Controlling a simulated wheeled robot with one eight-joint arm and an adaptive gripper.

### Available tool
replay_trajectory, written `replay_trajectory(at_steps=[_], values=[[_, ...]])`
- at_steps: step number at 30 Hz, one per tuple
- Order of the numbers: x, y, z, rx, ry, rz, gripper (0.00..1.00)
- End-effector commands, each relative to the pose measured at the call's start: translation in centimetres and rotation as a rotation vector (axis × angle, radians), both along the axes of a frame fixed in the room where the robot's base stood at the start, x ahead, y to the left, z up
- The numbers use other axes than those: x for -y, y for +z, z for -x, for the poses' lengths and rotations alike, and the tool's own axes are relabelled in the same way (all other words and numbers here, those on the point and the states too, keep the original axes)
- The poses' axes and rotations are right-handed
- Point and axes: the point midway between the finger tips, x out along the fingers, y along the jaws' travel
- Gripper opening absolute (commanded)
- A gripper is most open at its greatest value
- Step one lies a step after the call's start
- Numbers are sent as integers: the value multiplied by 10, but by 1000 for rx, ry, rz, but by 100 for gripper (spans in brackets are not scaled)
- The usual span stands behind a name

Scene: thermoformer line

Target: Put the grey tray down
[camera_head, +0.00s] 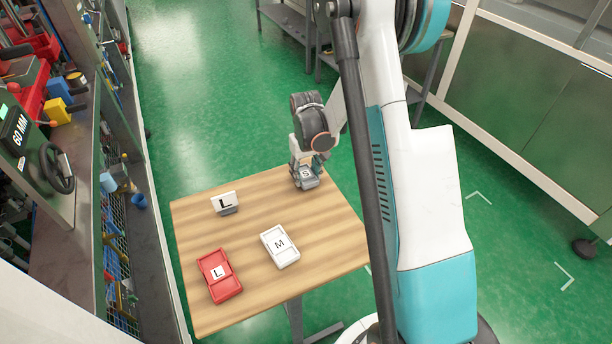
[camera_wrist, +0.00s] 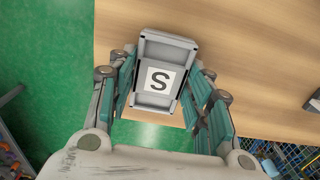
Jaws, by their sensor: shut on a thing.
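The grey tray (camera_wrist: 157,106), with a white label marked S, is between the fingers of my gripper (camera_wrist: 163,100) in the wrist view. The fingers are shut on its two long sides. In the head view the grey tray (camera_head: 307,182) is at the far right corner of the wooden table (camera_head: 320,235), below my gripper (camera_head: 305,170). I cannot tell whether the tray touches the table top or hangs just above it.
A machine bench (camera_head: 60,205) stands at the left.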

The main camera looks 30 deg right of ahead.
Motion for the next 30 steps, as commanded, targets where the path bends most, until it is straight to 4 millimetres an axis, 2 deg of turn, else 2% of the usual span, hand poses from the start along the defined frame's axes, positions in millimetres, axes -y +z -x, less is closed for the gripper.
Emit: replay_trajectory(at_steps=[1, 12, 13, 15, 26, 30], values=[[0, -5, 0, 0, 0, 0, 22], [0, -8, 0, 0, 0, 0, 22], [0, -8, 0, 0, 0, 0, 51], [0, -7, 0, 0, 0, 0, 66], [0, -6, 0, 0, 0, 0, 66], [0, 4, 0, 0, 0, 0, 66]])
